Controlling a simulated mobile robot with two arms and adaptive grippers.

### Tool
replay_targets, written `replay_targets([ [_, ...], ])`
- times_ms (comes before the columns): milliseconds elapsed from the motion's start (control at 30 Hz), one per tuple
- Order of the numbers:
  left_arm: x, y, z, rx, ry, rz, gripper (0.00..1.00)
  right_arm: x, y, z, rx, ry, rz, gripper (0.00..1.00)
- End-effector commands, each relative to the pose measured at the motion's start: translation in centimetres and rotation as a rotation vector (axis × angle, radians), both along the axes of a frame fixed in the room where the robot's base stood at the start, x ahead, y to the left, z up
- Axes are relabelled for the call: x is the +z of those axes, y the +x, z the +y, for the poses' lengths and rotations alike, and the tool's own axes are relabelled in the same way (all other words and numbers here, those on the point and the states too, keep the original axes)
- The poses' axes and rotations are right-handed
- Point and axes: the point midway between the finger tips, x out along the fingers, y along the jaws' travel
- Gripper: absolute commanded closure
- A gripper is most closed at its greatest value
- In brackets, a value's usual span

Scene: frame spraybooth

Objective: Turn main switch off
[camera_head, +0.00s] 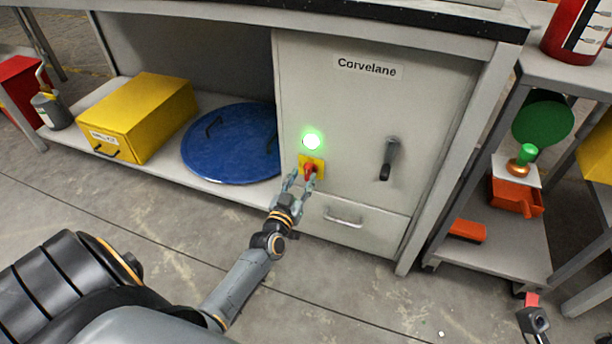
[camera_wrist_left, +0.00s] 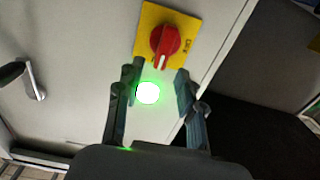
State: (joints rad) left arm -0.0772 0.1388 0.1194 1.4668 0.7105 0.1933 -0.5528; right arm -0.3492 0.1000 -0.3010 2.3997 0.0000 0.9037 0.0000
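The main switch is a red rotary knob (camera_head: 309,169) on a yellow plate (camera_head: 317,162), set on the grey cabinet front (camera_head: 345,110). In the left wrist view the red knob (camera_wrist_left: 165,41) sits ahead of the fingertips, with its white mark near the lower part. A green lamp (camera_head: 312,140) glows beside the plate; it also shows in the left wrist view (camera_wrist_left: 148,93) between the fingers. My left gripper (camera_head: 301,181) is open at the switch; in the left wrist view its fingers (camera_wrist_left: 160,72) stand apart with nothing between them. Contact with the knob cannot be told.
A black lever handle (camera_head: 388,160) and a drawer handle (camera_head: 343,220) stick out from the cabinet. A blue round lid (camera_head: 230,145) and yellow box (camera_head: 145,115) are on the shelf at left. A shelf rack (camera_head: 500,250) stands at right. Floor in front is clear.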

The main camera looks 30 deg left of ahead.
Motion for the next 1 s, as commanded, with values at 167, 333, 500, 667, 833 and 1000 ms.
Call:
replay_targets([
  [167,-0.2,2.4,0.6,0.0,0.001,-0.001,0.62,-1.1,0.0,0.0,-0.001,-0.001,0.002,0.6],
  [333,-0.1,3.3,0.8,0.0,0.0,0.001,0.62,-1.4,0.1,0.0,-0.001,-0.001,0.003,0.6],
  [500,0.0,3.4,0.8,0.0,0.001,0.001,0.62,-1.3,0.1,0.0,-0.001,-0.001,0.004,0.6],
  [667,0.0,3.4,0.8,-0.001,0.001,0.001,0.74,-1.3,0.1,0.0,0.0,-0.001,0.004,0.6],
  [833,0.0,3.4,0.8,-0.001,0.001,0.001,1.0,-1.3,0.1,0.0,0.0,-0.001,0.004,0.6],
  [1000,0.0,3.3,0.8,-0.001,-0.001,0.001,1.0,-1.3,0.1,0.0,0.0,-0.002,0.005,0.6],
])
